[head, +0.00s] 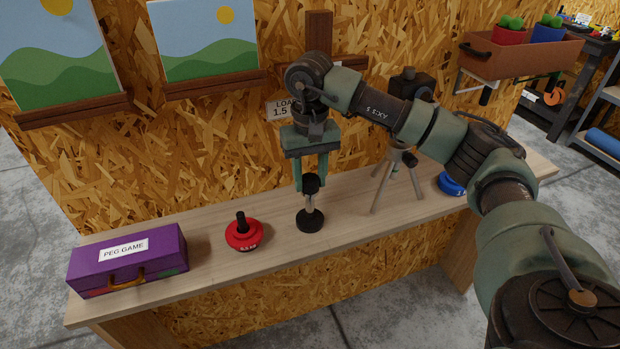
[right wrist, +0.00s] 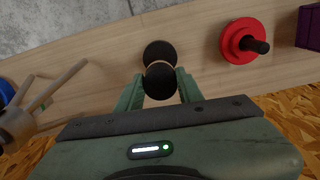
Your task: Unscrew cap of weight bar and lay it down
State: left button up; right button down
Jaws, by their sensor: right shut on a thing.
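The weight bar (head: 314,202) stands upright on the plank bench (head: 205,273), on a round black base (head: 309,221). Its black cap (head: 311,184) is at the top, and the cap also shows in the right wrist view (right wrist: 160,82) with the base (right wrist: 159,50) beyond it. My right gripper (head: 311,178) points straight down from above and is shut on the cap, a finger on either side. The cap appears to sit on or very close to the bar's top; I cannot tell whether it is loose. My left gripper is not in view.
A red weight (head: 243,236) with a black post is left of the bar, and a purple peg game box (head: 128,260) is farther left. A tripod (head: 398,182) and a blue weight (head: 451,184) are to the right. Bare bench lies between the red weight and the bar.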

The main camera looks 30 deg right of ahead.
aim_at(310, 179)
jog(key=c, duration=0.8)
grip_release()
jog(key=shift+c, duration=0.2)
notch_tip(310, 179, up, 8)
jog(key=shift+f+b, duration=0.25)
jog(key=shift+b, duration=0.25)
jog(key=shift+r, duration=0.15)
